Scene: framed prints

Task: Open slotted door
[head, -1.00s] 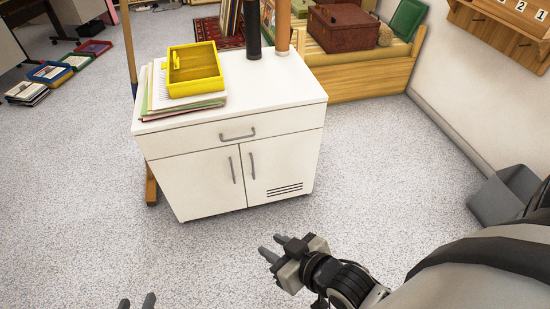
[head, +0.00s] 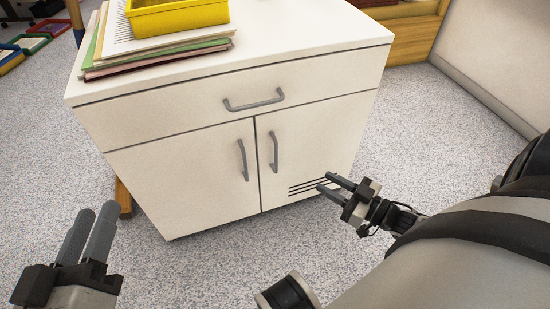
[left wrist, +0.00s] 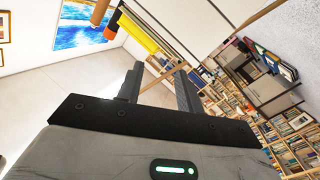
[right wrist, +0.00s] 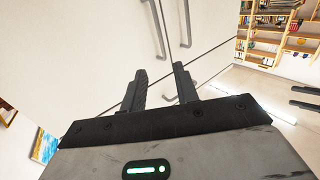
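The slotted door (head: 310,150) is the right one of two doors on a white cabinet. It is shut, with dark slots (head: 308,186) low on it and a grey vertical handle (head: 274,152) near its left edge. My right gripper (head: 324,182) is open and empty, in front of the slots and to the lower right of the handle. In the right wrist view, my right gripper's fingers (right wrist: 160,80) are apart, with two door handles beyond them. My left gripper (head: 98,210) is open and empty at the lower left, away from the handle; its fingers are apart in the left wrist view (left wrist: 158,80).
The left door (head: 190,175) with its own handle (head: 242,160) and the drawer (head: 250,95) above are shut. Papers (head: 150,55) and a yellow tray (head: 180,16) lie on the cabinet top. Speckled floor (head: 430,130) is clear to the right.

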